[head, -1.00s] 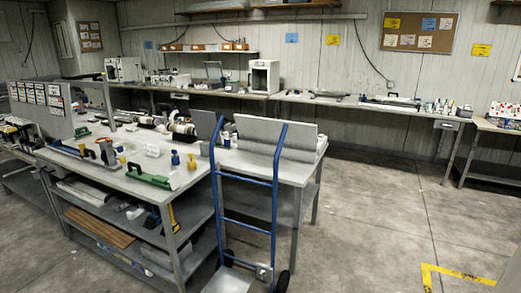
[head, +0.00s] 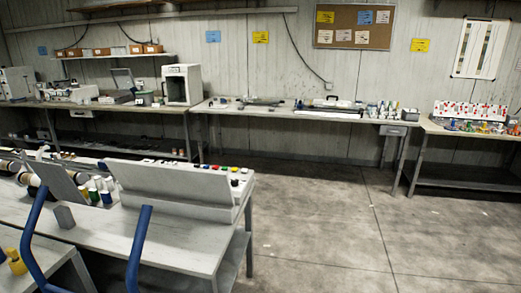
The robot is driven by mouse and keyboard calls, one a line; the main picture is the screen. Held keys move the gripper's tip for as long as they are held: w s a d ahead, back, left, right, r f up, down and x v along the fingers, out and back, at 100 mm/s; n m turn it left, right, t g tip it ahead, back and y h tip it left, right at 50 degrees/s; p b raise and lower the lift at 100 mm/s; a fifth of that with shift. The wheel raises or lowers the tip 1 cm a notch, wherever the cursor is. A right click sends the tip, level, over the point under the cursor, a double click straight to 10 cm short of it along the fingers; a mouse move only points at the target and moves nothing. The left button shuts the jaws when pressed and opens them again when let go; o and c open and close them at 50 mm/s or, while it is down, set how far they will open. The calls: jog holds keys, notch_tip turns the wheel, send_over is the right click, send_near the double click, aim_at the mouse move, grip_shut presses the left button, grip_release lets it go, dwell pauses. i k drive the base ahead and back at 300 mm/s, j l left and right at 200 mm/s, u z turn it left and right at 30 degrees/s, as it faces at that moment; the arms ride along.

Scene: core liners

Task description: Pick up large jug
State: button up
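I cannot make out a large jug for certain in the head view. A small pale grey container (head: 145,97) stands on the back-left bench, left of a white box-shaped unit (head: 182,85); it is too small to tell if it is a jug. Several small bottles (head: 388,112) stand at the right end of the middle back bench, also too small to tell apart. My gripper is not in view.
A near table (head: 190,243) with a tilted grey panel (head: 170,182) fills the lower left. Blue hand-truck handles (head: 138,250) stand in front of it. A right-hand bench (head: 470,132) holds a red-and-white rack (head: 470,110). The concrete floor (head: 330,220) at centre right is clear.

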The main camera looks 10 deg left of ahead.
aim_at(87, 100)
jog(key=i+l+u, duration=0.15)
jog(key=i, duration=1.8)
jog(key=i+j+z, duration=0.1)
jog(key=i, duration=1.85)
jog(key=i+j+u, duration=0.1)
jog(key=i+u, duration=0.75)
jog(key=i+l+u, duration=0.15)
jog(key=i+u, duration=0.3)
jog(key=i+l+u, duration=0.25)
jog(key=u, duration=0.2)
jog(key=i+j+u, duration=0.4)
jog(key=i, duration=0.2)
jog(key=i+u, duration=0.4)
jog(key=i, duration=0.15)
jog(key=i+l+u, duration=0.1)
jog(key=i+u, duration=0.3)
jog(key=i, duration=4.15)
jog(key=i+l+z, duration=0.1)
jog(key=i+z, duration=0.2)
jog(key=i, duration=0.35)
jog(key=i+j+z, duration=0.1)
jog(key=i+z, duration=0.15)
jog(key=i, duration=0.4)
jog(key=i+j+z, duration=0.3)
jog(key=i, duration=0.35)
jog(key=i+j+z, duration=0.7)
jog(key=j+z, duration=0.2)
jog(key=j, duration=0.2)
